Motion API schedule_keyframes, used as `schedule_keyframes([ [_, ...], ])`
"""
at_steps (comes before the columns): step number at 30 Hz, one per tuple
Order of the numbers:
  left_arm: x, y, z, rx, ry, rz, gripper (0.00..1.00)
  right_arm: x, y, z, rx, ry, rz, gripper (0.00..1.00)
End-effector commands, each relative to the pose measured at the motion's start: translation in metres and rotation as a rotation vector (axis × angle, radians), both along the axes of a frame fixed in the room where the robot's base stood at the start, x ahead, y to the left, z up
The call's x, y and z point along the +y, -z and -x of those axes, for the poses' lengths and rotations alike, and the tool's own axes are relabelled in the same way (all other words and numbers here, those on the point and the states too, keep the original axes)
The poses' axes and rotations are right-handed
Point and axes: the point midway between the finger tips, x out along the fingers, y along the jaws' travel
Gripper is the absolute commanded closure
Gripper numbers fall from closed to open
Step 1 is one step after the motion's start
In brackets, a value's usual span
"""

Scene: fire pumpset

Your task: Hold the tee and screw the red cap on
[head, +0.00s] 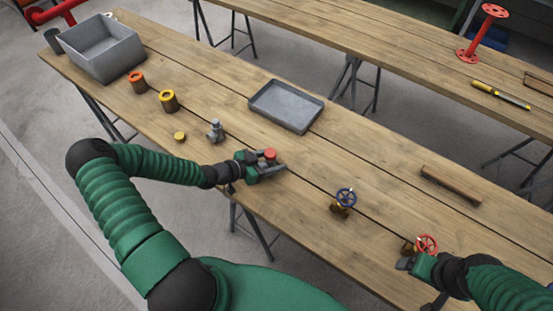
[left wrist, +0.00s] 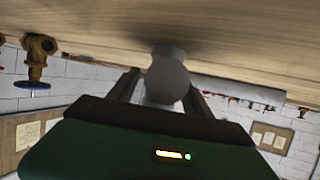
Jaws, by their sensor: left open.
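In the left wrist view a grey rounded fitting, which looks like the tee (left wrist: 166,78), stands between the open fingers, against the table. Its lower part in that picture is hidden by my gripper body, and I cannot tell whether the fingers touch it. My right gripper (head: 406,264) is at the lower right, beside a brass valve with a red handwheel (head: 427,244); its jaws are unclear.
A small grey fitting (head: 215,130) stands left of my left gripper. A yellow piece (head: 179,136), orange-topped (head: 137,82) and yellow-topped (head: 169,101) fittings, a grey bin (head: 108,55), a shallow tray (head: 262,105), a blue-wheeled valve (head: 345,199) and a wooden block (head: 450,185) share the table.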

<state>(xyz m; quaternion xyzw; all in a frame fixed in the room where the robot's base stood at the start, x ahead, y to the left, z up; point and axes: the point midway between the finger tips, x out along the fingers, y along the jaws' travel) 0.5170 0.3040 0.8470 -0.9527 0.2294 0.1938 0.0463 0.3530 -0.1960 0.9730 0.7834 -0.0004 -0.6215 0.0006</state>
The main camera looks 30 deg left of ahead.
Motion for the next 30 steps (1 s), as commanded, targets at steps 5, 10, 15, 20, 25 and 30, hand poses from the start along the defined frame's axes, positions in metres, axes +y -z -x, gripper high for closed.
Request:
schedule_keyframes([
  [5, 0.019, -0.016, 0.033, 0.001, -0.003, -0.006, 0.42, 0.0, 0.001, 0.0, 0.0, 0.0, 0.0, 0.18],
  [10, 0.034, -0.032, 0.065, 0.001, -0.003, -0.003, 0.42, 0.0, -0.001, 0.0, 0.0, 0.0, 0.0, 0.18],
  [15, 0.043, -0.039, 0.082, 0.0, -0.002, -0.002, 0.42, 0.0, -0.001, 0.0, 0.0, 0.0, 0.0, 0.18],
  [20, 0.044, -0.041, 0.086, 0.0, -0.002, 0.002, 0.42, 0.0, -0.001, 0.0, 0.0, 0.0, 0.0, 0.18],
  [25, 0.044, -0.041, 0.086, 0.0, -0.002, 0.002, 0.42, 0.0, -0.001, 0.0, 0.0, 0.0, 0.0, 0.18],
  [30, 0.042, -0.039, 0.084, 0.025, 0.002, -0.01, 0.42, 0.0, -0.002, 0.0, 0.0, 0.0, 0.0, 0.18],
])
